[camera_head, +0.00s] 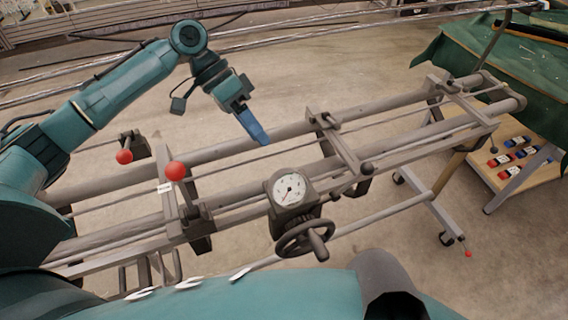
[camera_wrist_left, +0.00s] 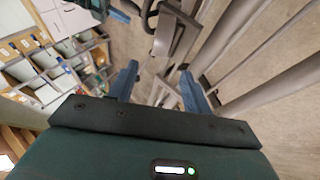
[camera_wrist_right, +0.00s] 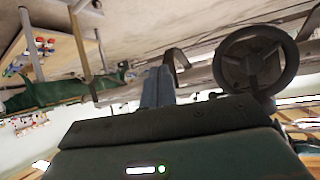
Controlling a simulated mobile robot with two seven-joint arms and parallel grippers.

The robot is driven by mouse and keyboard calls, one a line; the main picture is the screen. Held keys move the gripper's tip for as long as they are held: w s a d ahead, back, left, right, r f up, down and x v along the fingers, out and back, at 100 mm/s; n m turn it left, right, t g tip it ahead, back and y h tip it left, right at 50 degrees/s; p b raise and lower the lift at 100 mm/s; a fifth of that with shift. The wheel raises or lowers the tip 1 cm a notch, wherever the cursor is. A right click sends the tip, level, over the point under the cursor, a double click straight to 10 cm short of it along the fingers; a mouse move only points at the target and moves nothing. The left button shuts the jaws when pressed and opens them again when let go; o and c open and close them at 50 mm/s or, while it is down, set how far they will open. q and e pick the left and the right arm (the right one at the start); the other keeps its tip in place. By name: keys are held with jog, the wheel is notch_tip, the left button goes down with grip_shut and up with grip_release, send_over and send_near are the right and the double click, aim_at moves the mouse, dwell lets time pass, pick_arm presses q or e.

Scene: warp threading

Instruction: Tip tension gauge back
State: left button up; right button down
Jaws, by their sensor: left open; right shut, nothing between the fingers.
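The tension gauge (camera_head: 290,188), a white round dial in a dark grey housing, is on the front rail of the grey frame in the head view. A dark handwheel (camera_head: 304,238) with a knob is just below it. It also shows in the right wrist view (camera_wrist_right: 255,62). My left gripper (camera_head: 255,128) is above the rails, up and left of the gauge and apart from it. Its two blue fingers are spread and empty in the left wrist view (camera_wrist_left: 160,88). My right gripper (camera_wrist_right: 158,87) has its blue fingers together and empty, left of the handwheel in that view.
Two red ball knobs (camera_head: 175,171) top levers at the left of the frame (camera_head: 260,133). A wooden shelf (camera_head: 512,170) with small coloured blocks and a green-covered table (camera_head: 500,60) stand at the right. Bare floor (camera_head: 350,70) lies behind the frame.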

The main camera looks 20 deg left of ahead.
aim_at(284, 169)
pick_arm(q)
jog(key=x, duration=0.9)
jog(key=shift+d+f+p, duration=0.15)
jog(key=shift+f+p, duration=0.1)
jog(key=shift+p, duration=0.15)
jog(key=shift+d+f, duration=0.3)
jog(key=shift+f, duration=0.1)
pick_arm(e)
jog(key=shift+d, duration=0.25)
pick_arm(q)
jog(key=c, duration=1)
jog(key=shift+o, duration=0.2)
jog(key=shift+w+a+g+h+p, duration=0.15)
jog(key=shift+g+h+p, duration=0.15)
jog(key=shift+g+h, duration=0.1)
jog(key=shift+w+a+f+n+g+h+b, duration=0.15)
jog(key=shift+w+n+g+h+b, duration=0.15)
jog(key=shift+g+h, duration=0.2)
jog(key=shift+w+a+f+n+g+h+b, duration=0.1)
jog(key=shift+w+a+n+g+h+b, duration=0.1)
jog(key=shift+g+h+b, duration=0.25)
jog(key=shift+h, duration=0.25)
jog(key=shift+a+r+g, duration=0.1)
jog(key=shift+r+g, duration=0.1)
jog(key=shift+g, duration=0.05)
pick_arm(e)
jog(key=shift+a, duration=0.25)
